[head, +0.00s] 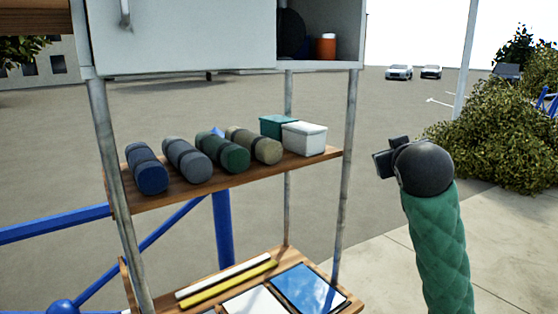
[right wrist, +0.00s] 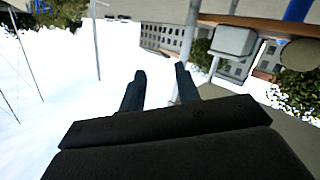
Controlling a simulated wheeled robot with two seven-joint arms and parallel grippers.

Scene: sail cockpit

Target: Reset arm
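My right arm, in a green quilted sleeve with a dark round wrist, rises at the right of the head view. Its small dark gripper (head: 386,158) points left, to the right of the shelf unit and apart from it in the picture. In the right wrist view the two dark fingers of this gripper (right wrist: 160,88) stand apart with nothing between them, so it is open and empty. My left gripper is not in view.
A shelf unit with metal posts holds several rolls (head: 236,155), a teal box (head: 277,124) and a white box (head: 304,139) on its wooden shelf (head: 180,197). An orange container (head: 326,47) sits in the upper cabinet (head: 185,35). Bushes (head: 490,140) stand at right.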

